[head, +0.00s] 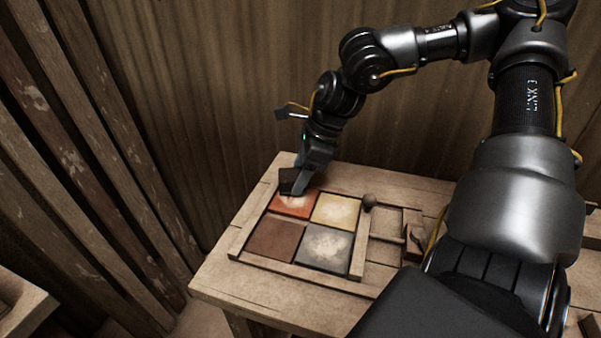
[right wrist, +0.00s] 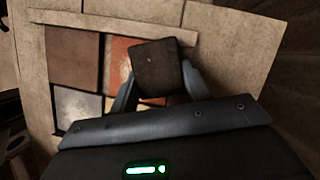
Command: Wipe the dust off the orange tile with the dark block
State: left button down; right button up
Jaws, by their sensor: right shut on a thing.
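The orange tile (head: 291,206) lies at the back left of a framed set of tiles on the table. A pale dust patch shows on it in the head view. In the right wrist view the orange tile (right wrist: 119,62) is partly hidden by the dark block. My right gripper (head: 299,186) is shut on the dark block (right wrist: 157,68) at the orange tile's back left part. The block also shows in the head view (head: 287,181). I cannot tell whether its underside touches the tile. My left gripper is not in view.
A yellow tile (head: 336,210), a grey tile (head: 324,248) with pale dust and a brown tile (head: 275,239) share the wooden frame (head: 233,243). A round knob (head: 369,200) and wooden slide stand right of it. A slatted wall rises behind the table.

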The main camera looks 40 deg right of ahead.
jog(key=shift+s+a+b, duration=0.35)
jog(key=shift+a+b, duration=0.05)
jog(key=shift+a, duration=0.25)
jog(key=shift+s+a+r, duration=0.1)
jog(key=shift+s+a, duration=0.15)
jog(key=shift+a, duration=0.3)
jog(key=shift+s+a+f+b, duration=0.25)
jog(key=shift+s+a+b, duration=0.15)
jog(key=shift+a+b, duration=0.4)
jog(key=shift+s+a+b, duration=0.3)
jog(key=shift+a+b, duration=0.05)
jog(key=shift+a, duration=0.15)
jog(key=shift+s+d+r, duration=0.1)
jog(key=shift+s+d, duration=0.2)
jog(key=shift+s, duration=0.25)
jog(key=shift+s+d+r, duration=0.1)
jog(key=shift+s+d, duration=0.2)
jog(key=shift+s, duration=0.25)
jog(key=shift+w+d+f, duration=0.1)
jog(key=shift+w+d, duration=0.15)
jog(key=shift+d, duration=0.05)
jog(key=shift+w+d+f, duration=0.1)
jog(key=shift+w+d, duration=0.15)
jog(key=shift+d, duration=0.25)
jog(key=shift+w+d, duration=0.2)
jog(key=shift+d, duration=0.3)
